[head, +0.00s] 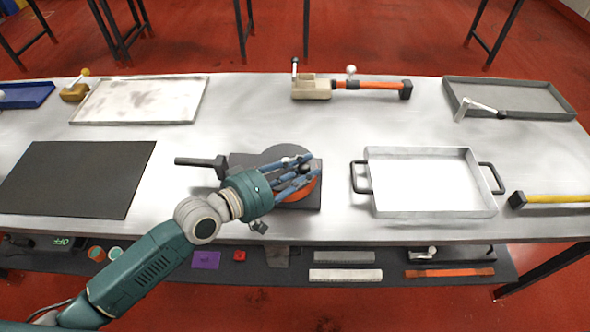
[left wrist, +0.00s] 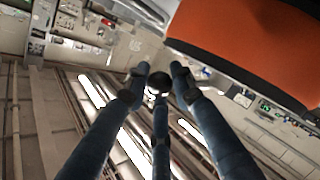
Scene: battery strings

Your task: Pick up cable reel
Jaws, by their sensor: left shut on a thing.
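The cable reel (head: 306,191) has an orange part and a grey round disc, on a dark flat base in the middle of the table. My left gripper (head: 302,168) reaches over it from the left, its blue fingers closed at a small dark knob. In the left wrist view the fingertips (left wrist: 159,80) come together around a dark round knob. A large orange and black curved part (left wrist: 255,40), seemingly the reel, fills the upper right there. The fingers hide part of the reel in the head view. My right gripper is not in view.
A grey handled tray (head: 430,214) stands right of the reel, with a yellow-handled hammer (head: 555,199) beyond. A black mat (head: 75,178) lies left. An orange-handled tool (head: 365,85) and shallow trays (head: 207,92) lie at the back. A lower shelf holds small items.

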